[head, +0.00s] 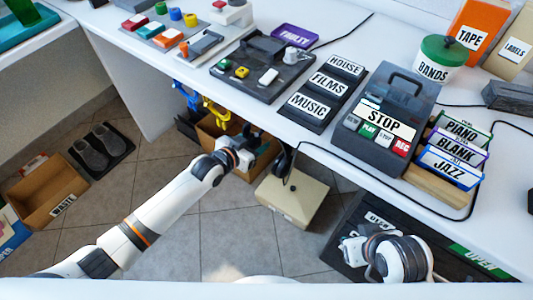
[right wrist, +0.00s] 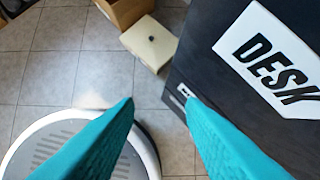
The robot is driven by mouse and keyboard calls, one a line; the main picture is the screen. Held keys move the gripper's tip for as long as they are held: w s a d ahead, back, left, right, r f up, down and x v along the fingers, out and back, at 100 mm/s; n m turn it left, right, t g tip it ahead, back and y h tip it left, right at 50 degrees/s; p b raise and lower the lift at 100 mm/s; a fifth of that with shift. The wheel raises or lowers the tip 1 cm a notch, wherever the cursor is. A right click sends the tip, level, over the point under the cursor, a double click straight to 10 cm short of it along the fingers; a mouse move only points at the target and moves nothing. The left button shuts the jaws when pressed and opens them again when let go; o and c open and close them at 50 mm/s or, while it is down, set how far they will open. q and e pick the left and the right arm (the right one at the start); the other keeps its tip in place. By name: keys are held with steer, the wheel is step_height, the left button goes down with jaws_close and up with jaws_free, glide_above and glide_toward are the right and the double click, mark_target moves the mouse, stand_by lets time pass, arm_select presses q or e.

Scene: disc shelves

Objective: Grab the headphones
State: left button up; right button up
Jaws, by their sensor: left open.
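A dark curved thing (head: 283,160), which may be the headphones, shows under the front edge of the white desk, just above a beige box. It is small and partly hidden, so I cannot tell its full shape. My left gripper (head: 253,138) is a little left of it, at the desk's edge, open, with nothing seen held in it. My right gripper (right wrist: 160,102) shows two teal fingers well apart with nothing between them, above the floor. No headphones can be made out in the right wrist view.
The beige box (head: 291,198) stands on the tiled floor, beside a cardboard box (head: 213,143). The white desk (head: 330,150) carries a recorder (head: 385,115) and cassettes. A dark panel marked DESK (right wrist: 215,70) is beside my right gripper.

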arm_select(q)
steer(key=shift+w+d, duration=0.1)
steer(key=shift+w, duration=0.05)
steer(key=shift+c, duration=0.4)
steer(key=c, duration=0.9)
steer(key=shift+c, duration=1)
steer(key=shift+r, duration=0.15)
